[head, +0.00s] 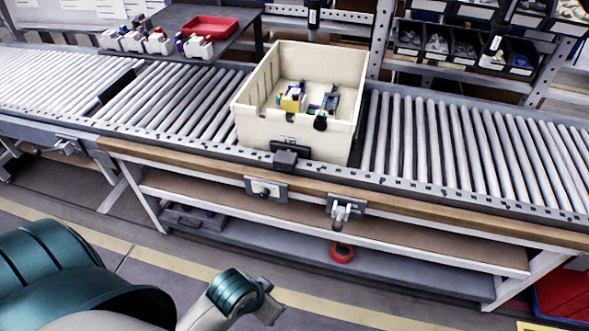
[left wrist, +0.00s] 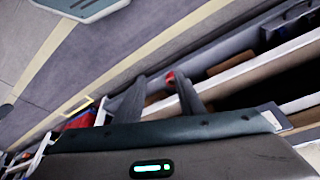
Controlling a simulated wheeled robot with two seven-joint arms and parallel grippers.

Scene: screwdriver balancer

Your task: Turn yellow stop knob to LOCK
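I cannot make out a yellow stop knob for certain in either view. A cream bin (head: 250,115) stands on the roller conveyor, with a yellow object (head: 292,101) among small parts inside it. A dark block (head: 285,160) sits at the conveyor's front edge below the bin. Two grey metal fittings, one on the left (head: 266,189) and one on the right (head: 343,208), are on the wooden front rail. My right gripper is not in view.
Rollers of the conveyor (head: 450,150) run across both sides of the bin. Shelves (head: 330,225) lie under the bench, with a red ring-shaped item (head: 342,252) below. A red tray (head: 209,28) and a rack of dark bins (head: 465,45) stand behind. The floor in front is open.

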